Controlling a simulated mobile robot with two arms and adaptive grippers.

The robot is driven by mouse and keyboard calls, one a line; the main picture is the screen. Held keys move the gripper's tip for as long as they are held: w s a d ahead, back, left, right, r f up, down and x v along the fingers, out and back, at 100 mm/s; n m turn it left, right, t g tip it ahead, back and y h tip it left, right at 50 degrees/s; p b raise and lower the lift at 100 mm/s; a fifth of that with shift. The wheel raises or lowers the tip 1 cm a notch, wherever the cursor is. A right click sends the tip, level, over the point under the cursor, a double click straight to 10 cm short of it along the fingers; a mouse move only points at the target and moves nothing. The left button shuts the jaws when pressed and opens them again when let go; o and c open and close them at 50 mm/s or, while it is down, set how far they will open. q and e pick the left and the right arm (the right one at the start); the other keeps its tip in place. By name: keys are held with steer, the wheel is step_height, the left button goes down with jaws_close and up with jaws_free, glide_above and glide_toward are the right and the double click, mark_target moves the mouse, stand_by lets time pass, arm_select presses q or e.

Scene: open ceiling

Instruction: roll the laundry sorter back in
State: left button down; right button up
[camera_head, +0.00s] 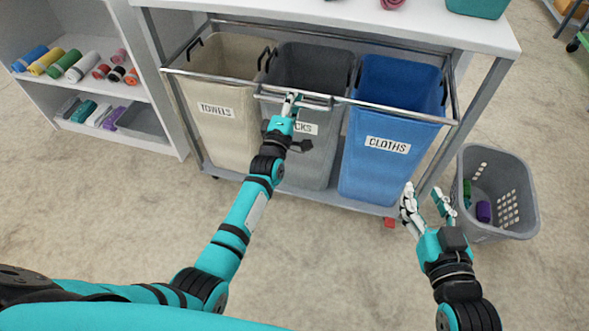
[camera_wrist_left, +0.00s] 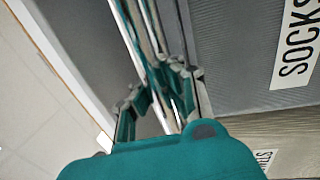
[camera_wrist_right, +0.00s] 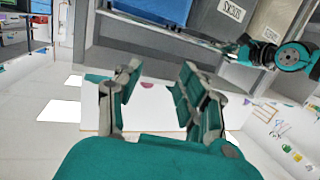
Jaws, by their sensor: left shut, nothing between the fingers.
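The laundry sorter is a metal frame (camera_head: 210,80) holding a beige TOWELS bin (camera_head: 222,134), a grey SOCKS bin (camera_head: 318,165) and a blue CLOTHS bin (camera_head: 374,178). It stands at the white table, its front rail and bins sticking out from under the tabletop. My right gripper (camera_head: 426,200) is open and empty, right of the CLOTHS bin.
A grey laundry basket (camera_head: 502,198) with a few items stands on the floor at right, close to my right gripper. A white shelf (camera_head: 120,90) with rolled towels stands at left. The white tabletop (camera_head: 440,30) overhangs the bins.

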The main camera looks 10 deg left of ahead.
arm_select(q)
steer(key=shift+w+f+b, duration=0.25)
steer(key=shift+w+b, duration=0.2)
steer(key=shift+w, duration=0.3)
arm_select(e)
steer(key=shift+w+a+r+t+y, duration=0.15)
steer(key=shift+r+t, duration=0.3)
steer(key=shift+r, duration=0.3)
steer(key=shift+a+r+t+y, duration=0.1)
steer(key=shift+r+t+y, duration=0.1)
steer(key=shift+r+t, duration=0.4)
steer(key=shift+w+a+r+t+y, duration=0.15)
steer(key=shift+r+t, duration=0.2)
steer(key=shift+r, duration=0.5)
steer(key=shift+r, duration=0.1)
